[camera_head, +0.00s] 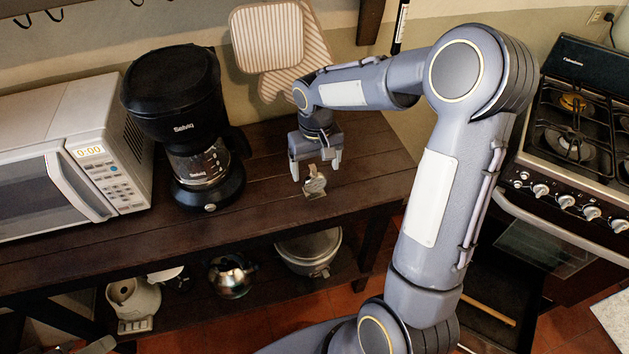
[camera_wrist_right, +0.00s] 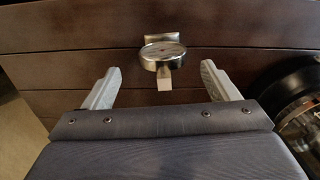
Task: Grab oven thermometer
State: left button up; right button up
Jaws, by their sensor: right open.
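The oven thermometer (camera_head: 315,185) is a small round metal dial on a stand, on the dark wooden shelf top (camera_head: 265,200). It also shows in the right wrist view (camera_wrist_right: 163,56), standing upright just beyond the fingertips, between their lines. My right gripper (camera_head: 316,168) is open and empty, reaching down close to the thermometer from behind it. In the right wrist view its two pale fingers (camera_wrist_right: 160,80) are spread wide on either side, with no visible contact with the dial. My left gripper is not in view.
A black coffee maker (camera_head: 180,100) stands left of the gripper, with a white microwave (camera_head: 75,150) further left. Striped oven mitts (camera_head: 268,38) hang on the wall behind. A gas stove (camera_head: 570,140) is at the right. The shelf top around the thermometer is clear.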

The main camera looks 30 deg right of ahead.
aim_at(314, 181)
jog(key=f, duration=0.4)
jog(key=shift+w+a+f+p, duration=0.15)
jog(key=shift+w+a+p, duration=0.05)
jog(key=shift+p, duration=0.1)
jog(key=shift+c, duration=0.4)
jog(key=c, duration=1)
